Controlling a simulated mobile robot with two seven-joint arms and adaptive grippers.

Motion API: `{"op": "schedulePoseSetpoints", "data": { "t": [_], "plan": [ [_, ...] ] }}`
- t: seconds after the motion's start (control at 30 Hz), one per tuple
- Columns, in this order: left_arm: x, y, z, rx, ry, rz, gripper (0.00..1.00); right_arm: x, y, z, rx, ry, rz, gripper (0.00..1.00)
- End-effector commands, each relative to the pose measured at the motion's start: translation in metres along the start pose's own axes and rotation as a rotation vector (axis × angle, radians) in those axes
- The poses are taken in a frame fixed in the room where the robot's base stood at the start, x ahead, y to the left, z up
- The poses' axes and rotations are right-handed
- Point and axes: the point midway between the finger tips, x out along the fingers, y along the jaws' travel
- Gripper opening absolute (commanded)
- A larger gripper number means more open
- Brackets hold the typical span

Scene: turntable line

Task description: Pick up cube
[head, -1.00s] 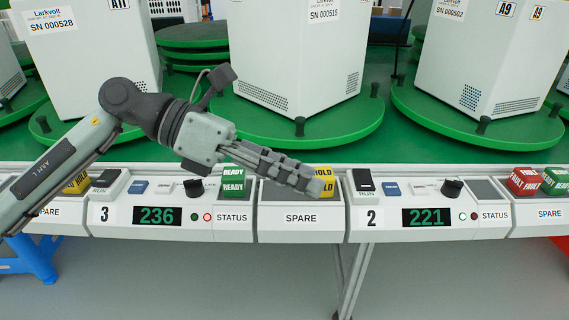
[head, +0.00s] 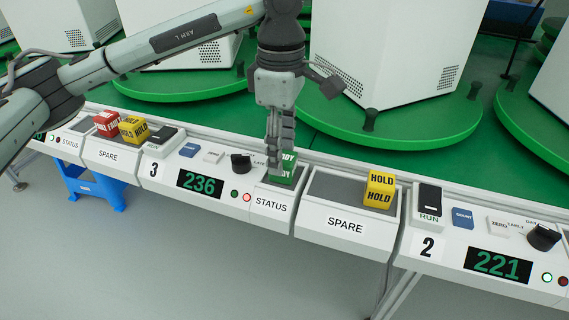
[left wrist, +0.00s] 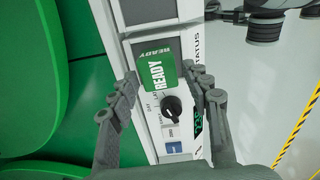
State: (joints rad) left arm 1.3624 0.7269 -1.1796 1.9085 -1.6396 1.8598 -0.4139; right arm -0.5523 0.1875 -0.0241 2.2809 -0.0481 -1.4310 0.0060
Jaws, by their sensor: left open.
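The green READY cube (head: 283,167) sits in the STATUS tray of station 3 in the head view. My left gripper (head: 281,145) points down at it from above and partly hides it. In the left wrist view the green cube (left wrist: 159,75) lies between and just beyond the two spread fingers (left wrist: 163,88), which are open and empty. I cannot tell from these views whether a finger touches it. A yellow HOLD cube (head: 380,188) stands in the SPARE tray to the right.
A black knob (head: 241,163) and the 236 display (head: 201,184) are left of the green cube. Red (head: 107,123) and yellow (head: 133,129) cubes stand farther left. Green turntables (head: 400,130) with white machines rise behind the console. The floor in front is clear.

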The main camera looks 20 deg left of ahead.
Motion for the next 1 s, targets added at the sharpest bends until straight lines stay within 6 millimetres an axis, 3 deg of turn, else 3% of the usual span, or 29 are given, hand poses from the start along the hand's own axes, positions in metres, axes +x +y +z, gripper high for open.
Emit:
{"op": "schedulePoseSetpoints", "data": {
  "t": [0.2, 0.43, 0.73, 1.0],
  "plan": [
    [0.03, 0.0, 0.001, 0.0, -0.001, -0.002, 0.48, 0.012, -0.001, 0.007, -0.002, -0.022, -0.003, 0.0],
    [0.031, 0.001, 0.002, 0.0, -0.003, 0.0, 0.47, 0.012, -0.001, 0.004, -0.001, -0.016, -0.003, 0.0],
    [0.031, 0.001, 0.002, 0.0, -0.003, -0.001, 0.1, 0.008, -0.001, 0.0, 0.0, -0.005, -0.003, 0.0],
    [0.03, 0.001, 0.002, 0.0, -0.003, 0.0, 0.08, 0.008, -0.001, 0.0, 0.001, -0.005, -0.004, 0.0]
  ]
}}
